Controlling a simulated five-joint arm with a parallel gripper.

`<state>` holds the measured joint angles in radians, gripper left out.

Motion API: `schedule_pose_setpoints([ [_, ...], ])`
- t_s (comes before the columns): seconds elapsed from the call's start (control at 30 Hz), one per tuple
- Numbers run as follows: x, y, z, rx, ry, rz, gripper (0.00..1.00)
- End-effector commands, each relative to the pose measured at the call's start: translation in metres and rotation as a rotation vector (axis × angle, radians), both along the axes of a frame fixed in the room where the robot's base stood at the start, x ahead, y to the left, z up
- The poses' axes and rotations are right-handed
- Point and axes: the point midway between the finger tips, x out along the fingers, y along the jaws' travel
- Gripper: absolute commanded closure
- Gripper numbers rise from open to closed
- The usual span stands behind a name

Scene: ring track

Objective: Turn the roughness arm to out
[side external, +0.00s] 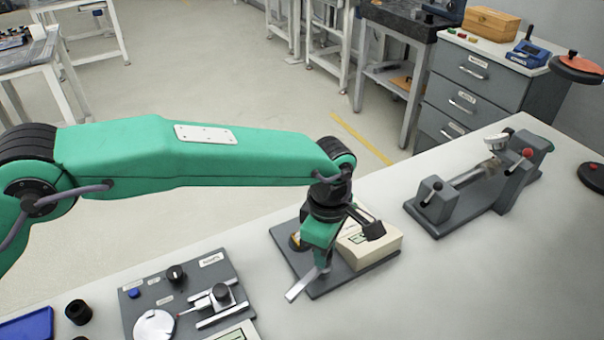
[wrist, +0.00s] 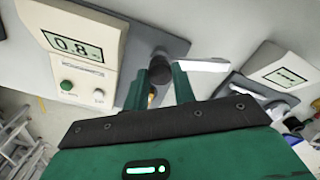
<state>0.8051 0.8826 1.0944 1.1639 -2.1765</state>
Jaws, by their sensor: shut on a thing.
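The roughness unit is a cream box (side external: 372,243) on a grey plate (side external: 345,284). In the wrist view the box (wrist: 75,62) shows 0.8 on its display, with a green button below. A pale flat bar (side external: 301,286) sticks out from under my gripper (side external: 322,266) toward the lower left. In the wrist view this bar (wrist: 206,66) runs right from a dark post. I take the bar and knob as the roughness arm. My gripper hides part of the unit.
A grey panel with a dial (side external: 154,325), a black knob (side external: 175,273) and a slide stands to the left. A grey bench fixture (side external: 470,190) with a red-knobbed lever stands to the right. The bench front right of the plate is clear. A second display unit (wrist: 285,68) shows in the wrist view.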

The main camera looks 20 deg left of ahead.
Motion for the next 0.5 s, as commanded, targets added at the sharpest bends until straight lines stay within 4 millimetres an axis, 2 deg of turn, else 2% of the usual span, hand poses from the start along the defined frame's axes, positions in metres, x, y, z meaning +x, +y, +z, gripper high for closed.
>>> schedule_pose_setpoints([
  [0.5, 0.0014, 0.0014, 0.0028, 0.000, -0.001, 0.045, 1.00],
])
